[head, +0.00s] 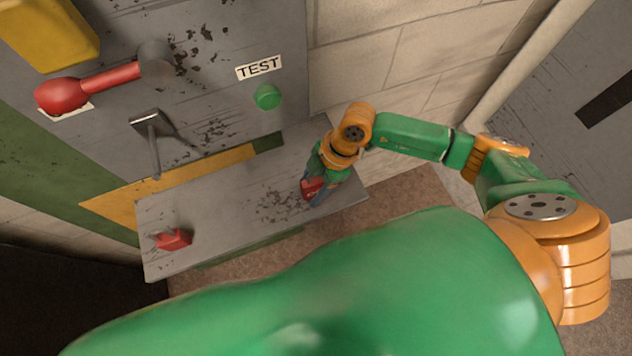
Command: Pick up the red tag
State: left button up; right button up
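Two small red things are on or over the grey shelf in the head view. One red piece (173,239) lies near the shelf's left end, with nothing touching it. The other red piece (311,187) is at my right gripper (313,193), near the shelf's right end. My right fingers point down beside this piece and partly hide it. I cannot tell which piece is the tag, or whether the fingers are closed on the one between them. My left gripper is not in view.
The grey shelf (225,212) is bare between the red pieces. Above it, a grey panel (215,75) carries a red-handled lever (90,88), a metal hook (150,130), a green button (267,97) and a TEST label (258,67). A yellow box (45,32) is at upper left.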

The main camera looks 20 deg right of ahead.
aim_at(316, 183)
grip_shut()
jog(key=shift+r, duration=0.55)
jog(key=r, duration=0.2)
jog(key=s+r, duration=0.1)
jog(key=shift+s+d+r+b, duration=0.1)
jog(key=shift+d+r+b, duration=0.15)
jog(key=shift+r+b, duration=0.1)
jog(key=s+d+r+p, duration=0.4)
jog(key=s+r+p, duration=0.4)
jog(key=s+p, duration=0.2)
jog(key=shift+s+r, duration=0.15)
jog(key=shift+s, duration=0.9)
